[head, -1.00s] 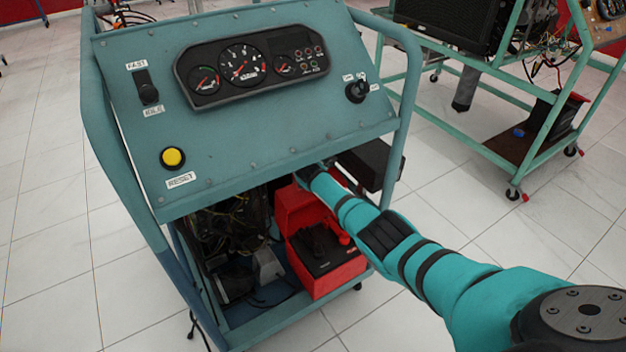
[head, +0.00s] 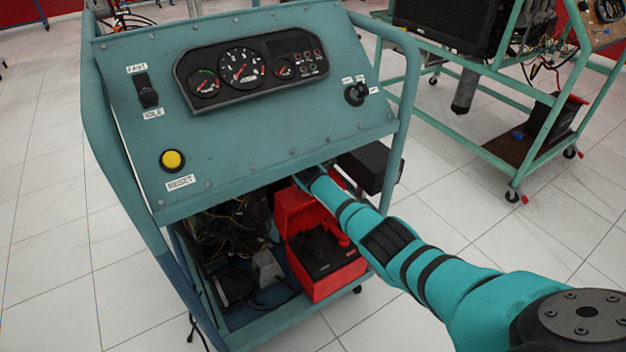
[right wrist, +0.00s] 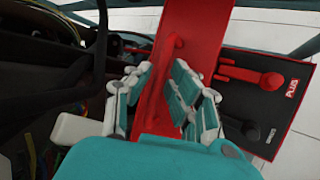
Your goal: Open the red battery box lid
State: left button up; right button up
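The red battery box (head: 330,287) sits on the lower shelf of the teal engine trainer in the head view. Its red lid (head: 292,208) stands raised at the back, and the dark battery shows inside. In the right wrist view the lid (right wrist: 200,35) is a red panel with a raised red handle bar (right wrist: 174,60). My right gripper (right wrist: 161,75) is open, its fingers apart on either side of the handle bar. Whether they touch the lid I cannot tell. The panel hides this gripper in the head view. My left gripper is not in view.
The battery (right wrist: 263,95) with a red PLUS label lies right of the lid. The trainer's control panel (head: 250,125) overhangs the box. Wiring and engine parts (head: 225,235) crowd the left. A second trainer (head: 485,85) stands at the back right; floor between is clear.

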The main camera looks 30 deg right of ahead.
jog(key=v, duration=0.7)
jog(key=shift+d, duration=0.1)
dwell(0.5)
